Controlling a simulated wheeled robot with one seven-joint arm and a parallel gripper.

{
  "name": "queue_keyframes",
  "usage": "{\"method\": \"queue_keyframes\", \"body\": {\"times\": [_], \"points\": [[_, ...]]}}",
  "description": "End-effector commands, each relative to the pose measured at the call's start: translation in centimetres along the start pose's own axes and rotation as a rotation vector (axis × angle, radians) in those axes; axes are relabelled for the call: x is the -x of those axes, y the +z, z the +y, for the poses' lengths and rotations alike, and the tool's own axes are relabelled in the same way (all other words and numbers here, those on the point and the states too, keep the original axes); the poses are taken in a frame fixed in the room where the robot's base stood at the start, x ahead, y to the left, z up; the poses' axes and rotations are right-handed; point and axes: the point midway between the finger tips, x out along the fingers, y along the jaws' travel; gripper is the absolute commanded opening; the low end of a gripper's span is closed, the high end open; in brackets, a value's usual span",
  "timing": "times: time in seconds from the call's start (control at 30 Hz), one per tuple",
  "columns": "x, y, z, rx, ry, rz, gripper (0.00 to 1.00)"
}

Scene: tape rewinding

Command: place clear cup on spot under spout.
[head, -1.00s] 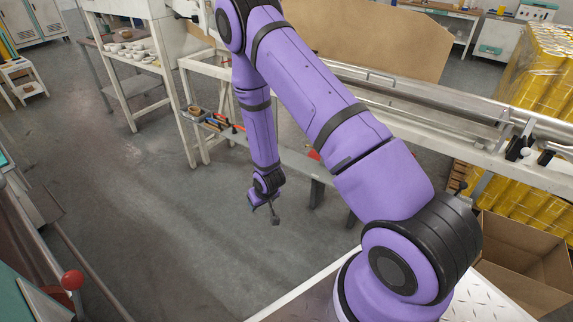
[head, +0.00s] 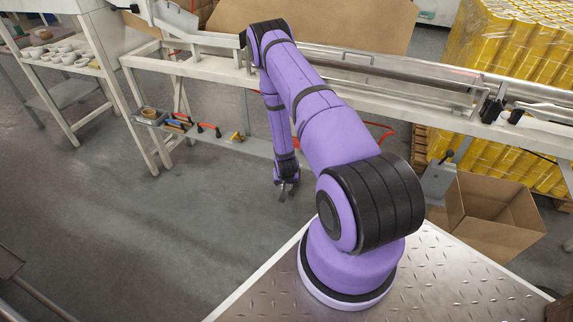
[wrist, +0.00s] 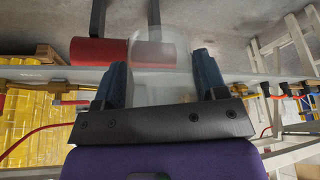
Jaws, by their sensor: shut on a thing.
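My gripper (head: 287,190) hangs low at the end of my purple arm in the head view, over the grey floor in front of the long white bench. In the wrist view my gripper (wrist: 160,85) has its two dark blue fingers closed on either side of a see-through clear cup (wrist: 155,75). The cup is faint, and its outline is hard to make out against the background. In the head view the cup is too small to tell. I cannot make out a spout or the spot under it in these frames.
A long white bench with a metal rail (head: 400,80) runs across behind my arm. A low shelf (head: 215,143) with tools is under it. An open cardboard box (head: 490,225) and yellow stacked goods (head: 510,70) stand at right. Floor (head: 130,230) at left is clear.

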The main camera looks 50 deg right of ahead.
Motion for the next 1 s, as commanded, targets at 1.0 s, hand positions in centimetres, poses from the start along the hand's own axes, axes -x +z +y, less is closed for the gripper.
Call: {"method": "queue_keyframes", "body": {"times": [1.0], "points": [[-7.1, -15.8, 1.4, -0.024, 0.009, 0.001, 0.39]]}}
